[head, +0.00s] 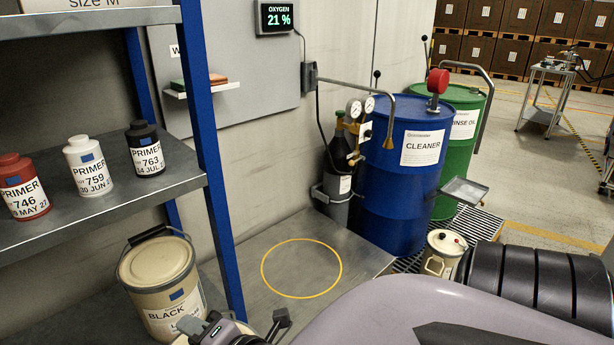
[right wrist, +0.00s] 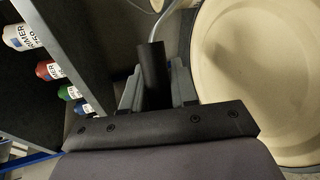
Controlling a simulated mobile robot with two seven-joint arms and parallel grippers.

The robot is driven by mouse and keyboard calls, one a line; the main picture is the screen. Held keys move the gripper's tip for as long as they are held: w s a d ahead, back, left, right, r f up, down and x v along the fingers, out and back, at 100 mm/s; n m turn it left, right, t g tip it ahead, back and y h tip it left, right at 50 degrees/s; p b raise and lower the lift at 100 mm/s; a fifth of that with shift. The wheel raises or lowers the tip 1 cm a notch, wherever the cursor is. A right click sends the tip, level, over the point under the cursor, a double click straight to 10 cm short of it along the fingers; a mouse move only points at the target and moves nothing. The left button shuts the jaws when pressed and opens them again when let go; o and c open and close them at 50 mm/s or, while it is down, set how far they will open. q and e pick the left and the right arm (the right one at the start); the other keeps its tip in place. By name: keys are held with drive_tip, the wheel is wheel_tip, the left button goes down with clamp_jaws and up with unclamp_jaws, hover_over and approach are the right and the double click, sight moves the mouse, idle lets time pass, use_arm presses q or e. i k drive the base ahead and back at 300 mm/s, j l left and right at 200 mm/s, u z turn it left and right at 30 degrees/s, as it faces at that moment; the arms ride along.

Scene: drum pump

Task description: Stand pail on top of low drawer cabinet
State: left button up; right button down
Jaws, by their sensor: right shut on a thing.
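My right gripper (head: 240,329) is at the bottom of the head view, just right of the shelf's blue post. In the right wrist view it is shut on a black handle grip (right wrist: 152,68) on a wire bail. A large round cream pail top (right wrist: 262,75) fills the right of that view, beside the fingers. In the head view my gripper and arm hide most of this pail. A flat grey metal top with a yellow ring (head: 301,268) lies beyond the gripper, by the wall. It looks like the low cabinet's top; no drawers show. The ring is empty. My left gripper is not in view.
A cream pail labelled BLACK (head: 160,282) stands on the lower shelf at left, its handle up. Primer bottles (head: 88,165) stand on the shelf above. A gas cylinder (head: 340,180), a blue drum (head: 393,205) and a green drum (head: 465,115) stand beyond the ring.

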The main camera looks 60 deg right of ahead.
sight(295, 278)
drive_tip(key=i+l, duration=0.1)
drive_tip(key=l, duration=0.3)
drive_tip(key=i+l+z, duration=0.1)
drive_tip(key=l, duration=0.25)
drive_tip(key=i+l, duration=0.15)
drive_tip(key=l, duration=0.2)
drive_tip(key=i+l+z, duration=0.1)
drive_tip(key=l, duration=0.3)
